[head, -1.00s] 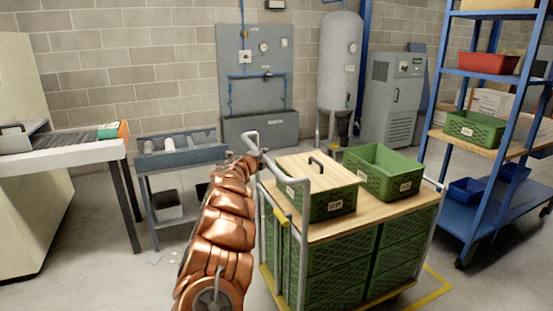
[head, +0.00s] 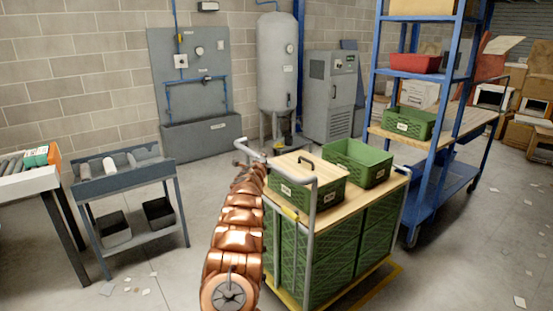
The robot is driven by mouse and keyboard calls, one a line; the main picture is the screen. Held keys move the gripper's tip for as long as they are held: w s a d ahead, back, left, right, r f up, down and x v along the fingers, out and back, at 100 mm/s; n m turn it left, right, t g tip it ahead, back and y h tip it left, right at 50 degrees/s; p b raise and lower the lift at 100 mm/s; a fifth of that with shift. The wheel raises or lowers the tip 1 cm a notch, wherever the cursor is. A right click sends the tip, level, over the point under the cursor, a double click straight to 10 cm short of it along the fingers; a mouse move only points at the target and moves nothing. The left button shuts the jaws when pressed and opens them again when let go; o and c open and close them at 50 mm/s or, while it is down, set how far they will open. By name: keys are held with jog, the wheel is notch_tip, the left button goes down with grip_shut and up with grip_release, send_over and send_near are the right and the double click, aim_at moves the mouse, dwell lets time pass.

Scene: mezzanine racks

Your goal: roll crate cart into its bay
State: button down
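The crate cart (head: 385,190) stands in front of me, with a wooden top, green crates stacked below and a grey tubular push handle (head: 314,220) on its near left side. A lidded green crate (head: 325,193) and an open green crate (head: 375,155) sit on top. My copper-coloured segmented arm reaches forward along the cart's left side. My gripper (head: 246,154) is at the far end of the handle's upper bar. It is small and partly hidden, so its grip and fingers are unclear.
A blue rack (head: 425,190) on casters stands close right of the cart. A grey bench (head: 125,172) and a white-topped table (head: 30,185) are at left. A tank (head: 278,70) and grey cabinet (head: 328,100) stand behind. Floor between bench and cart is open, with scattered scraps.

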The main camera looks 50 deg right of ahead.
jog(key=shift+w+a+r, duration=0.25)
jog(key=shift+w+r, duration=0.15)
jog(key=shift+r, duration=0.15)
jog(key=shift+s+d, duration=0.1)
jog(key=shift+d, duration=0.25)
jog(key=shift+s+d+f, duration=0.15)
jog(key=shift+d+f, duration=0.1)
jog(key=shift+d, duration=0.2)
jog(key=shift+s+d+f, duration=0.15)
jog(key=shift+d+f, duration=0.05)
jog(key=shift+d, duration=0.2)
jog(key=c, duration=0.9)
grip_release()
jog(key=shift+s+a, duration=0.1)
jog(key=shift+s, duration=0.1)
jog(key=shift+w+a, duration=0.1)
jog(key=shift+a, duration=0.05)
jog(key=shift+a, duration=0.1)
